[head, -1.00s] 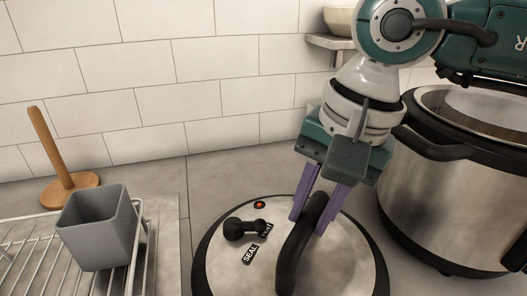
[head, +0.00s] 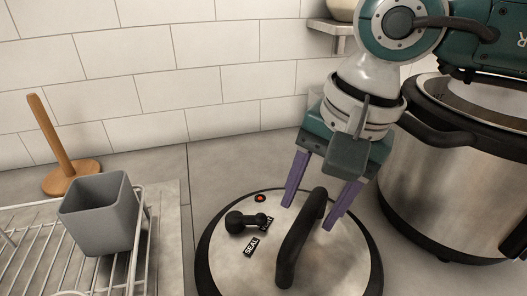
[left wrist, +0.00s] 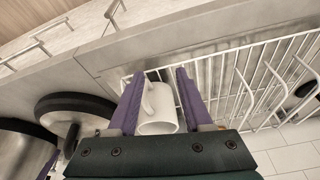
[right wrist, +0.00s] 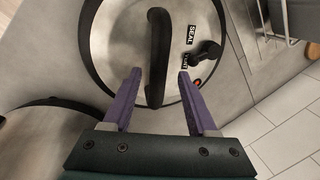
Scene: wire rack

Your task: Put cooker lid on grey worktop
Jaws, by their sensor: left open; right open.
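The cooker lid (head: 338,262), a steel disc with a black rim and a black arched handle (head: 300,240), lies flat on the grey worktop (head: 240,160). My right gripper (head: 312,212) is open, its purple fingers on either side of the handle's far end, holding nothing. The right wrist view also shows the lid (right wrist: 128,60), with the handle (right wrist: 158,58) between the open fingers (right wrist: 160,75). My left gripper (left wrist: 150,75) is open in the left wrist view, with a white mug (left wrist: 158,110) between or below its fingers; contact is unclear. It is outside the head view.
The steel cooker pot (head: 455,185) stands open at the right, close to my right arm. A wire rack (head: 140,262) with a grey cup (head: 100,215) is at the left. A wooden holder (head: 70,178) stands behind it. Worktop between rack and pot is bare around the lid.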

